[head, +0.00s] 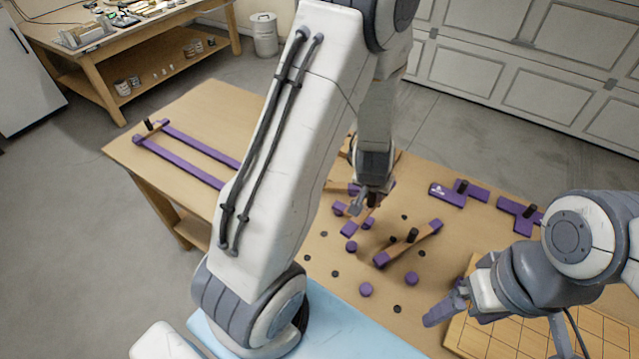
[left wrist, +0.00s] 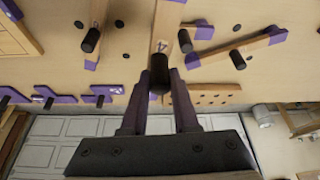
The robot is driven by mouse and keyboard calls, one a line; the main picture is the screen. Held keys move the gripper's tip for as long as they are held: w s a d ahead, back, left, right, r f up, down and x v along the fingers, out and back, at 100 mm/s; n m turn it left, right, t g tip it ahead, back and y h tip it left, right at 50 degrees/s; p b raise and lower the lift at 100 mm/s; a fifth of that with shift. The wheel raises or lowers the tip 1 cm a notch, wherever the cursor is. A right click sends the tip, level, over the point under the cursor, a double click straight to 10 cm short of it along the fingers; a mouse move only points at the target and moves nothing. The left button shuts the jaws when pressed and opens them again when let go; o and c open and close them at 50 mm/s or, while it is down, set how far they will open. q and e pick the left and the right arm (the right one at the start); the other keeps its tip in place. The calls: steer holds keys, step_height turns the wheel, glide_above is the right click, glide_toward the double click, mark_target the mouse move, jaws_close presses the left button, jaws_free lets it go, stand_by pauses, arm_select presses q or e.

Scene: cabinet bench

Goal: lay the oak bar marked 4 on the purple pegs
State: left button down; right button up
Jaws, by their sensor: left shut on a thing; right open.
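My left gripper (head: 362,204) is over the middle of the table, partly hidden by my own arm in the head view. In the left wrist view, my left gripper (left wrist: 159,92) is shut on the black knob (left wrist: 158,72) of an oak bar (left wrist: 165,28). Purple pegs (head: 366,290) stand on the table in front of the gripper, with another purple peg (head: 411,278) to the right. My right gripper (head: 447,306) is open and empty at the right, above the front of the table.
Another oak bar (head: 396,251) with purple ends and a black knob lies right of my left gripper. Purple knobbed blocks (head: 458,192) stand at the back right. A gridded board (head: 490,342) lies front right. Long purple rails (head: 180,164) lie at the left. Several dark discs dot the table.

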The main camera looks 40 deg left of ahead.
arm_select(q)
steer(key=a+r+n+g+y+p, duration=0.2)
steer(key=a+n+y+p, duration=0.1)
steer(key=a+n+p, duration=0.5)
steer(key=s+a+f+n+g, duration=0.1)
steer(key=s+f+n+g, duration=0.2)
steer(key=s+n, duration=0.3)
steer(key=n+g, duration=0.1)
steer(key=n, duration=0.4)
steer(key=shift+s+a+f+n+y, duration=0.3)
step_height(320, 180, down, 7)
steer(key=b, duration=0.5)
steer(key=shift+f, duration=0.15)
steer(key=shift+d+p, duration=0.1)
steer(key=shift+p, duration=0.3)
stand_by(0.5)
